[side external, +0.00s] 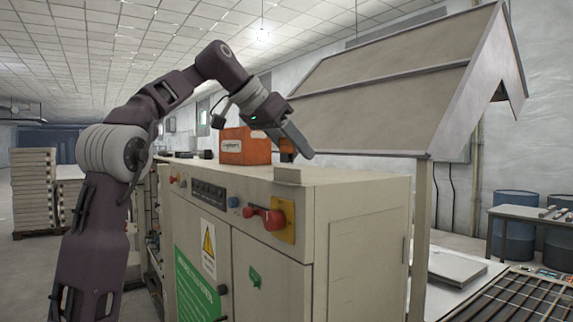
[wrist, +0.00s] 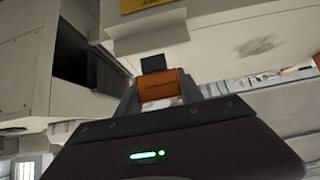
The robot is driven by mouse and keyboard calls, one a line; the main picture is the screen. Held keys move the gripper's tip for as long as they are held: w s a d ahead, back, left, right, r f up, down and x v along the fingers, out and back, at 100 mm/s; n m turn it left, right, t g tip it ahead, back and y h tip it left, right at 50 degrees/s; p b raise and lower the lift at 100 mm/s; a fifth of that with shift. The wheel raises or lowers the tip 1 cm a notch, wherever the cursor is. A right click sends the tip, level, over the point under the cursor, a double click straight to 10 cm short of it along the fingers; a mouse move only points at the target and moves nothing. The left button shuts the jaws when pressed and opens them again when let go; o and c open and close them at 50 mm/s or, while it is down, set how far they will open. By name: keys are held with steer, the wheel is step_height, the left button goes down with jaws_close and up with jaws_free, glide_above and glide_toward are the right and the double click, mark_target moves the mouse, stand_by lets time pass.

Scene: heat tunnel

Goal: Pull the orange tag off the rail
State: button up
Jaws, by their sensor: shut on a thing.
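My gripper (side external: 303,150) is angled down over the top of the beige machine cabinet. In the wrist view, an orange tag (wrist: 160,86) with faint dark print shows at the fingertips, and my gripper is shut on it. A dark upright piece (wrist: 153,64) shows directly behind the tag. In the side view, a little orange and dark (side external: 287,148) shows just left of the grey finger, mostly covered. The fingers hide the contact, and I cannot make out the rail or whether the tag still touches it.
An orange box (side external: 245,148) with a white label stands on the cabinet (side external: 365,235), left of my gripper. A grey peaked hood (side external: 385,95) rises close behind on the right. A red knob (side external: 268,217) sticks out from the cabinet's front. A roller conveyor (side external: 520,298) lies at lower right.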

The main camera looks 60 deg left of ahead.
steer(key=shift+r, duration=0.65)
stand_by(0.8)
